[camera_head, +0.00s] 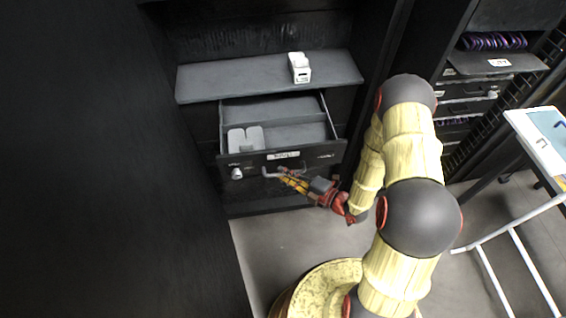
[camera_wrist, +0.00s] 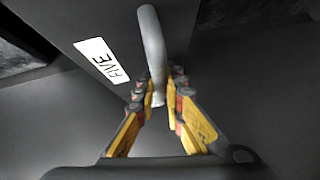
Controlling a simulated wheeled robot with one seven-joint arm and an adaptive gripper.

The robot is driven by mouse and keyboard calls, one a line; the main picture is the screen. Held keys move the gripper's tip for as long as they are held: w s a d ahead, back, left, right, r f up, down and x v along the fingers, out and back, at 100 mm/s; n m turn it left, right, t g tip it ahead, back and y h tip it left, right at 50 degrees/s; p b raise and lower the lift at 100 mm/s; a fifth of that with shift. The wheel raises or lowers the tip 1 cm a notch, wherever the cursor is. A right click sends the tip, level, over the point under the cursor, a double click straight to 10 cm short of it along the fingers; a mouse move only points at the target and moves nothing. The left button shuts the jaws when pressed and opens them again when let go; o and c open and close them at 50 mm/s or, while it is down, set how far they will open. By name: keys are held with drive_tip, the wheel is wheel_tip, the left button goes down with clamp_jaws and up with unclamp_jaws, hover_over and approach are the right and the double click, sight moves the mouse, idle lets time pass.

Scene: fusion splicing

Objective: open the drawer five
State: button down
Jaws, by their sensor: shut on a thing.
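The drawer (camera_head: 243,164) in the dark cabinet is pulled out, and its inside shows from above. A white label reading "FIVE" (camera_wrist: 102,60) is on its front in the wrist view; it also shows in the head view (camera_head: 283,155). A grey bar handle (camera_wrist: 152,45) stands out from the front. My gripper (camera_head: 283,176) is at the handle, and in the wrist view its yellow fingers (camera_wrist: 160,95) are closed around the handle's lower end. Pale grey pieces (camera_head: 246,139) lie at the left inside the drawer.
A grey shelf (camera_head: 230,83) above the drawer bears a small white device (camera_head: 299,67). A white knob (camera_head: 237,173) is at the left of the drawer front. Another rack (camera_head: 470,90) and a white-framed table (camera_head: 545,150) stand at right. The floor before the cabinet is clear.

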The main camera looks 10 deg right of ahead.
drive_tip(key=shift+s, duration=0.3)
drive_tip(key=c, duration=1.9)
unclamp_jaws()
drive_tip(key=shift+d, duration=0.1)
drive_tip(key=v, duration=1.2)
